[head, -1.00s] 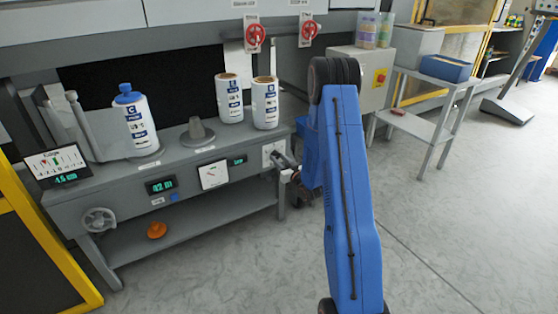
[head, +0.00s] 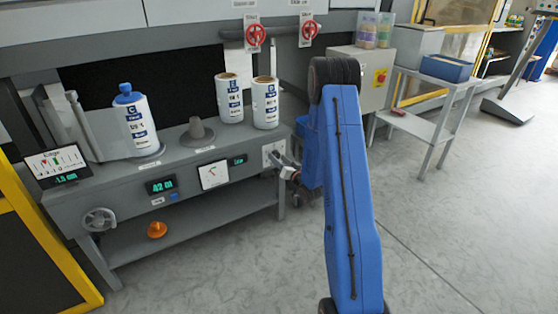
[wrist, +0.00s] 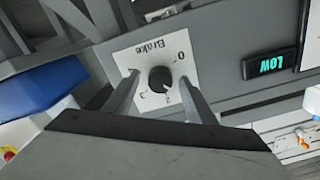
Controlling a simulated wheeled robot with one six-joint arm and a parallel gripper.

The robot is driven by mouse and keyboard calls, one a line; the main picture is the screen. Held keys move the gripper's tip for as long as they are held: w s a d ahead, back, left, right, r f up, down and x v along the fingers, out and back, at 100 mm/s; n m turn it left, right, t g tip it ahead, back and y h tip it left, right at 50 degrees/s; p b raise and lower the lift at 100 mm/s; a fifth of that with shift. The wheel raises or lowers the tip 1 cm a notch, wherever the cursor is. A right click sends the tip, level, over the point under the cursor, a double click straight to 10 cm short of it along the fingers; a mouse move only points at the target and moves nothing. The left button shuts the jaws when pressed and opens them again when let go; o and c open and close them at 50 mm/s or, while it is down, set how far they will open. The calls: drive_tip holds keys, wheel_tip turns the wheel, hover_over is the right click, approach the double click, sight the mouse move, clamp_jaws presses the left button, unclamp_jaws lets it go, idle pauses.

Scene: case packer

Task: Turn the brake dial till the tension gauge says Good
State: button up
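The black brake dial (wrist: 160,79) sits on a white plate marked Brake, upside down in the wrist view; a small light mark on the knob seems to face the 2. My gripper (wrist: 158,77) is open, with one finger on each side of the dial and a visible gap at both. In the head view my gripper (head: 280,160) is at the right end of the bench front, beside the white dial plate (head: 268,150). The tension gauge (head: 213,175) is a white needle dial. A green display (wrist: 268,65) beside the plate reads LOW; it also shows in the head view (head: 237,160).
The grey bench (head: 100,200) carries a C roll (head: 138,125), two more rolls (head: 265,105) and a grey cone (head: 197,132). An edge screen (head: 57,165) stands at the left. Red valve wheels (head: 255,35) hang above.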

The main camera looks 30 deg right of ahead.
drive_tip(key=s, duration=1.7)
drive_tip(key=shift+s+d, duration=0.2)
drive_tip(key=shift+d, duration=0.05)
